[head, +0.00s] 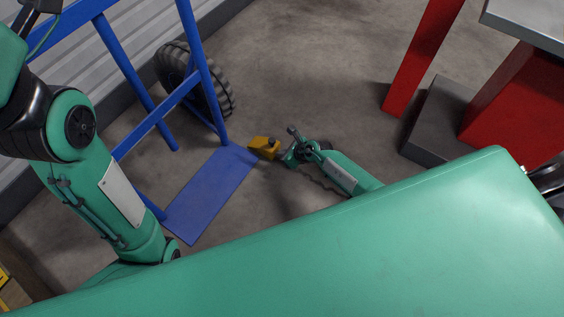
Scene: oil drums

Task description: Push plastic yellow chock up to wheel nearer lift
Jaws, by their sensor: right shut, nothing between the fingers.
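The yellow chock (263,146) sits on the concrete floor by the right corner of the blue hand truck's toe plate (208,190). A small dark part shows on its right side. My right gripper (284,158) is low at the chock's right side, shut and holding nothing. I cannot tell if it touches the chock. The hand truck's black wheel (217,92) stands behind the blue frame, beyond the chock, with a gap of floor between. Only one wheel shows clearly. My left arm comes in from the left, but its gripper is out of view.
A red structure (510,100) with a grey top and dark base, possibly the lift, stands at the right. A red post (422,58) stands beside it. A ribbed grey wall runs along the upper left. The floor between wheel and red post is clear.

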